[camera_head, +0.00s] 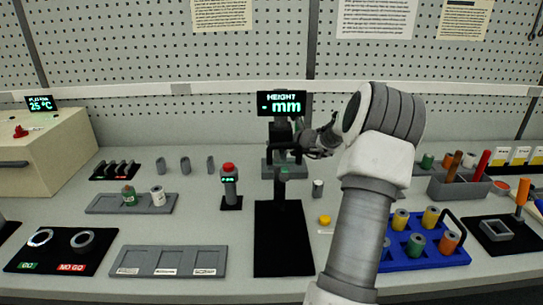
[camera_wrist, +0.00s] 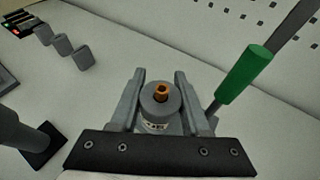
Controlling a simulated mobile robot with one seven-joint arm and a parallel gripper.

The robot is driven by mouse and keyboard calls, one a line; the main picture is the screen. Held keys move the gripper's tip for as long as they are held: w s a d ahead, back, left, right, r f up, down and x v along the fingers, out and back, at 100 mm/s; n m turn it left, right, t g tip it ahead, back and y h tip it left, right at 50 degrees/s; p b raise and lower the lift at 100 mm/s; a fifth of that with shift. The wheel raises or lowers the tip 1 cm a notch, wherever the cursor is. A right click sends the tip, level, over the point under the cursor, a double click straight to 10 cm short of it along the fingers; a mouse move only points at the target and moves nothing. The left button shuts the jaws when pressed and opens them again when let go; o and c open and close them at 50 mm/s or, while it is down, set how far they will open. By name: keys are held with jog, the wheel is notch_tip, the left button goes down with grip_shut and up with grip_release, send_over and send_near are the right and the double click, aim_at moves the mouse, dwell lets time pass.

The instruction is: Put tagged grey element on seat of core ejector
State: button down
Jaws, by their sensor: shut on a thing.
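My gripper (camera_wrist: 160,86) is shut on a grey round element (camera_wrist: 160,112) in the wrist view, one finger on each side of it. The element has a pale printed tag on its side, and a copper-coloured tip shows at its centre. Grey parts lie close under or behind it; I cannot tell whether it touches them. A green-handled lever (camera_wrist: 246,78) stands just right of the fingers. The ejector's seat cannot be made out.
A height display (camera_head: 282,103) stands above a black mat (camera_head: 283,250). A red-topped post (camera_head: 230,185) is to the left. A blue rack (camera_head: 425,262) with several spools and a grey three-pocket tray (camera_head: 170,248) are in front. A small yellow piece (camera_head: 324,219) lies between.

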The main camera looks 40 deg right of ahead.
send_over(271, 161)
notch_tip(271, 161, down, 3)
jog(key=shift+s+f, duration=0.1)
jog(key=shift+s, duration=0.05)
jog(key=shift+f+b, duration=0.55)
jog(key=shift+f, duration=1.4)
jog(key=shift+f, duration=0.15)
jog(key=shift+c, duration=1.9)
grip_release()
jog(key=v, duration=1.2)
